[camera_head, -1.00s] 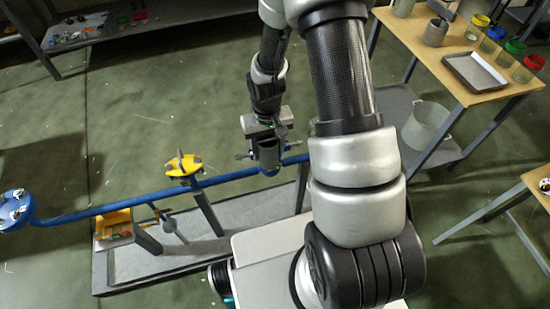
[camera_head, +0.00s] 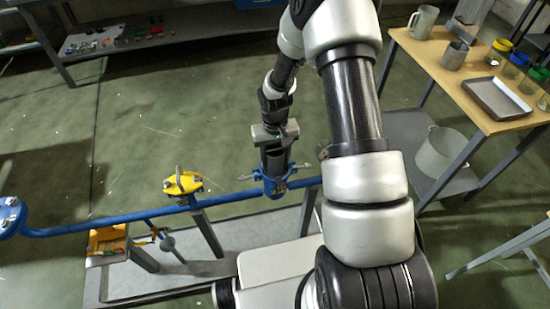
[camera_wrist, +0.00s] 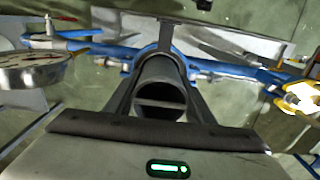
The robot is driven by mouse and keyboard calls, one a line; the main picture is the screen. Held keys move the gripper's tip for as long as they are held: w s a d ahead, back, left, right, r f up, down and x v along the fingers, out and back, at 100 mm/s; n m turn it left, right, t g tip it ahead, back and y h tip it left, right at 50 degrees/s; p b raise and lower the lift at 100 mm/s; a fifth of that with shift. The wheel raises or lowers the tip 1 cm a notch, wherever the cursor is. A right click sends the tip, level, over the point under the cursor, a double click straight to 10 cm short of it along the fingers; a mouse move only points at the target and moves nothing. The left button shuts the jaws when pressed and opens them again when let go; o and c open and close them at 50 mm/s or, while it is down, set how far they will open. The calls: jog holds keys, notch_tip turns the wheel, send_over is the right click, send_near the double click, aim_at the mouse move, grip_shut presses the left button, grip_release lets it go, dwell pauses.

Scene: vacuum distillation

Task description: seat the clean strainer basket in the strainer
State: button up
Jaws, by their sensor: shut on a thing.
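The strainer basket (camera_head: 273,160) is a dark grey open cylinder between the fingers of my gripper (camera_head: 274,144). In the wrist view the basket (camera_wrist: 160,92) shows its round open mouth with a bar across it. My gripper (camera_wrist: 162,100) is shut on it, one finger on each side. The strainer (camera_head: 274,187) is a blue body in the blue pipe line, directly below the basket in the head view. Its blue rim (camera_wrist: 150,52) shows behind the basket in the wrist view. The basket's lower end is hidden, so I cannot tell how far inside it is.
A yellow-topped fitting (camera_head: 183,184) stands on the blue pipe (camera_head: 120,221) left of the strainer. A round gauge (camera_wrist: 30,70) is close at the left in the wrist view. A wooden table (camera_head: 440,62) with a tray and jars stands at the right.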

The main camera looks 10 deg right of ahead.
jog(key=shift+f+b, duration=0.55)
jog(key=shift+b, duration=0.1)
jog(key=o, duration=1.2)
jog(key=shift+c, duration=0.2)
